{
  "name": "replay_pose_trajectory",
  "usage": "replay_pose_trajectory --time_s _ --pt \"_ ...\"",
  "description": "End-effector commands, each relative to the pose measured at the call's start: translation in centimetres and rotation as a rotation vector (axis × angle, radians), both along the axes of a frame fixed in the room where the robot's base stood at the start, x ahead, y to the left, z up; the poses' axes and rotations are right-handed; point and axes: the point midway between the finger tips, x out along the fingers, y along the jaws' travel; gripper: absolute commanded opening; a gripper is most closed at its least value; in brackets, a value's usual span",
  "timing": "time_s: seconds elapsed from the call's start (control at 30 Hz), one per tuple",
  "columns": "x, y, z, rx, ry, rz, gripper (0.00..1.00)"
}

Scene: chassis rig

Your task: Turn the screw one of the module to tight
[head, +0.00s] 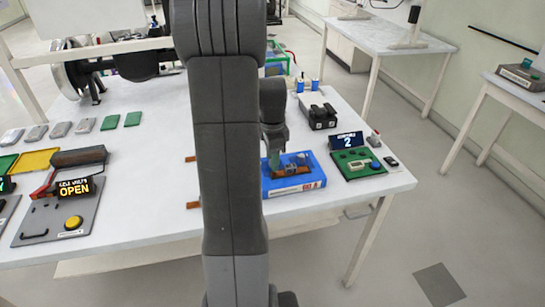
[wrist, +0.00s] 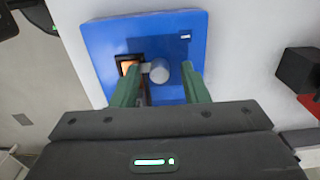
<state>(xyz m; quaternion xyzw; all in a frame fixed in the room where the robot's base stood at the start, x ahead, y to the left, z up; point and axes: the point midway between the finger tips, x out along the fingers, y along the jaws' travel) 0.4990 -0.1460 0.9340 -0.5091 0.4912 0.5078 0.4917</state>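The module is a blue plate (head: 312,177) on the white table, right of my arm in the head view; it also fills the upper middle of the wrist view (wrist: 105,45). A round grey screw head (wrist: 159,73) stands on it, beside a dark-framed part with an orange patch (wrist: 128,66). My gripper (wrist: 160,69) is over the plate, its two green fingers apart on either side of the screw head. Gaps show between the fingers and the screw head. In the head view my gripper (head: 274,158) hides part of the module, and the screw head cannot be made out.
A green board with a display reading 2 (head: 347,141) lies right of the module. A black block (head: 320,116) stands behind it. A grey panel with an OPEN sign (head: 74,187) and a yellow button is at the left.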

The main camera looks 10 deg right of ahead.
Motion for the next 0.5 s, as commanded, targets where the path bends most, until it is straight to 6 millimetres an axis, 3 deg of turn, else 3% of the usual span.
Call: replay_pose_trajectory --time_s 0.27,0.5 --pt "0.0 0.0 0.4 0.000 0.000 0.000 0.41" --pt "0.1 0.0 4.5 -0.001 -0.005 0.000 0.41"
